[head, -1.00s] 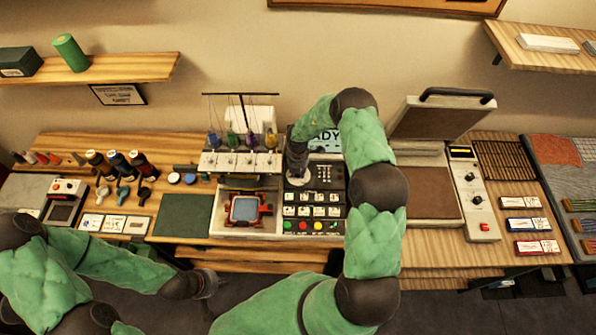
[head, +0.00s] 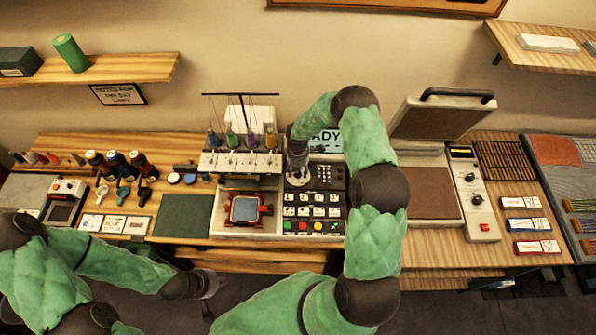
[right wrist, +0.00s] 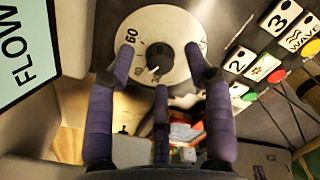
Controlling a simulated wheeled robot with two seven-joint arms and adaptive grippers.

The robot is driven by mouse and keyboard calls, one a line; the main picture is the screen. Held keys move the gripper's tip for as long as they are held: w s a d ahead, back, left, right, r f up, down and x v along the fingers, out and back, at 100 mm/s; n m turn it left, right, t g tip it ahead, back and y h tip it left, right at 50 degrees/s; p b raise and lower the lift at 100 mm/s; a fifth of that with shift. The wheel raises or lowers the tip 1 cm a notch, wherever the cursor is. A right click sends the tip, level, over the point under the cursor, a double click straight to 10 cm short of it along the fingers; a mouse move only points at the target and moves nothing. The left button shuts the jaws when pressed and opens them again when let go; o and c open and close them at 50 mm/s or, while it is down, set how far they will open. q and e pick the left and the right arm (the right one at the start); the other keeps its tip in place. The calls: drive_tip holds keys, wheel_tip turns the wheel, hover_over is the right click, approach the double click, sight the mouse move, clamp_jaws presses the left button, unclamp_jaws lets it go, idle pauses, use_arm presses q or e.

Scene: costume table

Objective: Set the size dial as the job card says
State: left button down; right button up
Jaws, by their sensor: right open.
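The size dial in the right wrist view is a pale round disc (right wrist: 178,24) with a black knob (right wrist: 159,58) at its centre. "60" is readable on the disc's left side; other marks are partly hidden or too small. My right gripper (right wrist: 160,64) is open, its purple fingers on either side of the knob; contact cannot be told. In the head view my right gripper (head: 297,168) is over the machine's control panel (head: 334,198). My left gripper (head: 208,287) hangs in front of the table, away from the dial. A framed card (head: 119,94) on the wall is unreadable.
A display (head: 326,141) reading partly "ADY" stands behind the panel. Keys and coloured buttons (head: 318,227) lie close to the dial. An embroidery hoop (head: 245,210) is left of the panel, and an open heat press (head: 430,190) is right.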

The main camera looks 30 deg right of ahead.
wheel_tip(320, 180, up, 11)
idle(0.4)
drive_tip(key=shift+f, duration=0.1)
idle(0.3)
